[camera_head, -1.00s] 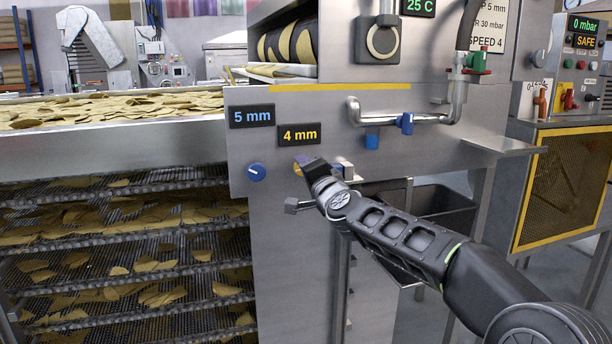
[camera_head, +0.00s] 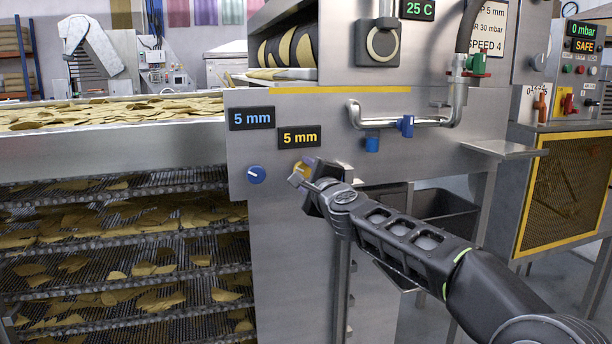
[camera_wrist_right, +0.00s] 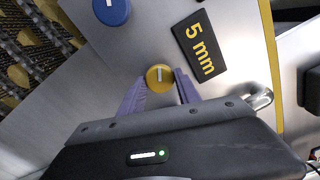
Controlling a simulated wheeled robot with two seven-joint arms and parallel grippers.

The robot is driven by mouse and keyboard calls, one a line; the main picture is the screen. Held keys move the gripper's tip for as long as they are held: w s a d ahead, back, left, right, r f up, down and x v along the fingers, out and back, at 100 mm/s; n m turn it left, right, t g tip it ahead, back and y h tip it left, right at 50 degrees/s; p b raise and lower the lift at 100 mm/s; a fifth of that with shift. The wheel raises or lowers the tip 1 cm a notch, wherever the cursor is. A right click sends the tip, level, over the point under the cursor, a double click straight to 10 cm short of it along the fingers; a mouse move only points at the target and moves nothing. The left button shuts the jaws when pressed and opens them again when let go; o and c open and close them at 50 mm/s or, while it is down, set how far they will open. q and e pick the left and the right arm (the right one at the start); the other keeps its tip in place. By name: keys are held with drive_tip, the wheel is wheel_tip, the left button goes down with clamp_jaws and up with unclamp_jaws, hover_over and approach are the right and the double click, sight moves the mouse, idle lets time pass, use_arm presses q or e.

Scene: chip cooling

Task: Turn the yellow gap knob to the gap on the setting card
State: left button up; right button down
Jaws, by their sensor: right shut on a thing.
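The yellow gap knob (camera_head: 296,179) is on the steel front panel, below the display with yellow digits (camera_head: 299,137), which reads 5 mm. In the wrist view the round knob (camera_wrist_right: 160,73) sits between the two purple fingers, its white mark roughly upright in the picture. My right gripper (camera_head: 303,173) is shut on this knob; its fingers partly hide the knob in the head view. The setting card (camera_head: 490,27) at the upper right is partly cut off by a pipe; it shows 5 mm, 30 mbar and SPEED 4. My left gripper is not in view.
A blue knob (camera_head: 256,174) sits left of the yellow one, under a blue-digit display (camera_head: 252,118) reading 5 mm. Blue-handled piping (camera_head: 405,126) runs above my right arm. Mesh racks with chips (camera_head: 120,240) stand at the left.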

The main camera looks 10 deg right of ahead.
idle(0.3)
drive_tip(key=c, duration=0.9)
unclamp_jaws()
drive_tip(key=shift+o, duration=0.2)
drive_tip(key=shift+s, duration=0.45)
drive_tip(key=s+b, duration=0.2)
drive_tip(key=s, duration=0.5)
drive_tip(key=shift+d, duration=0.25)
drive_tip(key=shift+w, duration=0.1)
